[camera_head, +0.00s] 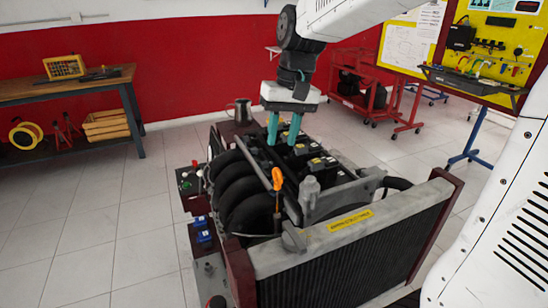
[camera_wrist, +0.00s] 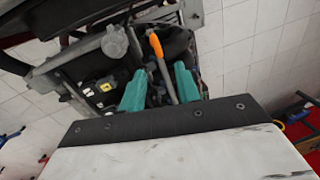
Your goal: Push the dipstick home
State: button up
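The dipstick (camera_head: 277,180) has an orange handle and stands upright at the front of the engine (camera_head: 245,190), beside the black curved intake pipes. A length of thin shaft shows below the handle; its lower end is hard to make out. My gripper (camera_head: 283,142) has teal fingers, points down and is over the engine top, behind the dipstick. The fingers are apart with nothing held between them. In the wrist view the orange handle (camera_wrist: 156,46) lies beyond the fingertips, and a grey rod runs from it towards the gap between the fingers (camera_wrist: 160,80).
A radiator (camera_head: 350,250) with a yellow label stands in front of the engine. A grey cap (camera_head: 310,187) is just right of the dipstick. A metal jug (camera_head: 240,110) stands behind. A workbench (camera_head: 70,85) is at left, a red cart (camera_head: 365,90) and yellow tool board at right.

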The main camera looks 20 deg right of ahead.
aim_at(278, 178)
jog(key=f, duration=0.5)
jog(key=a+f, duration=0.1)
jog(key=f, duration=0.1)
jog(key=shift+f, duration=0.15)
grip_shut()
